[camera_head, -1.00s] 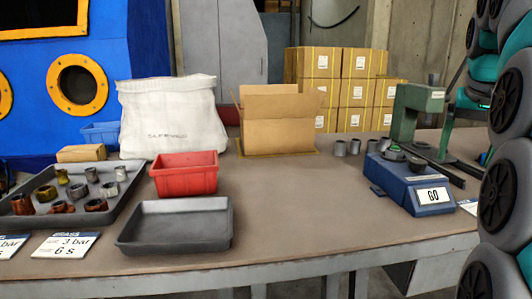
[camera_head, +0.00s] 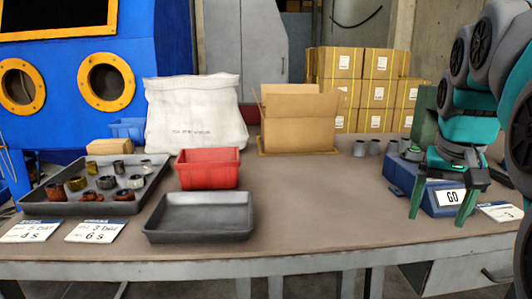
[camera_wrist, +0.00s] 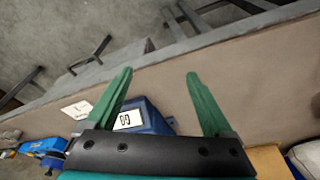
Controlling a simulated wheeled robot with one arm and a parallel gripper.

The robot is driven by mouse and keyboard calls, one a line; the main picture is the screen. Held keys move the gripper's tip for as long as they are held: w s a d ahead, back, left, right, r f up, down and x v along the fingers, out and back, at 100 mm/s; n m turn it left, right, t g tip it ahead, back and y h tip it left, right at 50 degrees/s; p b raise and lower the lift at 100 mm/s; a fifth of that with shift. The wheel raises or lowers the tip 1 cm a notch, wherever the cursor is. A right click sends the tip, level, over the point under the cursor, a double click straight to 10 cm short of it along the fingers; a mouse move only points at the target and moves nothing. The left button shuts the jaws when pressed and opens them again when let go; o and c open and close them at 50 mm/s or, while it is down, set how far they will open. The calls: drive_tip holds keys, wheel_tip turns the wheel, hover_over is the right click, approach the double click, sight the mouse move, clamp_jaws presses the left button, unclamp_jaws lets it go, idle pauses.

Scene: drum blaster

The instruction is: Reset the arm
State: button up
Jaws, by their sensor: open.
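My gripper (camera_head: 438,206) hangs in front of the blue device at the right of the table in the head view. Its two green fingers point down and stand apart with nothing between them. In the wrist view my gripper (camera_wrist: 155,90) is also open and empty. The blue device with the GO display (camera_head: 452,197) is partly hidden behind my gripper and arm. It shows below and between the fingers in the wrist view (camera_wrist: 153,118).
The table (camera_head: 310,210) has clear room in the middle. A grey tray (camera_head: 200,235), a red bin (camera_head: 208,180) and a tray of metal fittings (camera_head: 50,208) stand left. A cardboard box (camera_head: 300,135) and a white sack (camera_head: 195,130) stand behind. Small grey cylinders (camera_head: 375,147) stand back right.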

drive_tip(key=s+a+f+n+g, duration=0.2)
drive_tip(key=s+a+f, duration=0.6)
drive_tip(key=s+f, duration=0.3)
drive_tip(key=s+a+f+n+g+y, duration=0.1)
drive_tip(key=s+a+f+n+g, duration=0.1)
drive_tip(key=s+a+f, duration=0.6)
drive_tip(key=s+f, duration=0.3)
drive_tip(key=f, duration=0.2)
drive_tip(key=shift+s+f+n, duration=0.15)
drive_tip(key=shift+s+n, duration=0.15)
drive_tip(key=shift+n, duration=0.1)
idle(1.2)
